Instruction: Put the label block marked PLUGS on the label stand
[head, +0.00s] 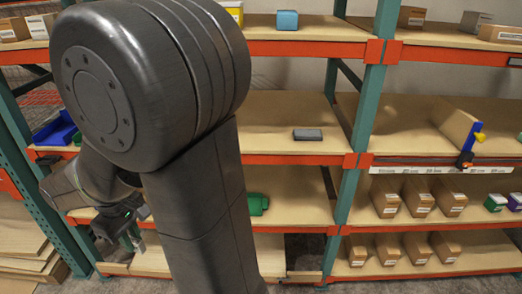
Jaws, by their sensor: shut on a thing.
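My gripper (133,236) is at the lower left, low in front of the shelving and partly behind my own arm. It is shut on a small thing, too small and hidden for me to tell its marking. No lettering reading PLUGS is legible. A flat dark grey block (307,134) lies on the middle shelf, right of my arm; it may be the label stand, but I cannot tell. My gripper is below and well left of it.
A green bin (257,204) is on the shelf below. A blue bin (56,129) stands at left. A light blue box (287,20) sits on the upper shelf. Several cardboard boxes (416,196) fill the right bay. A green upright (365,110) divides the bays. The middle shelf around the grey block is clear.

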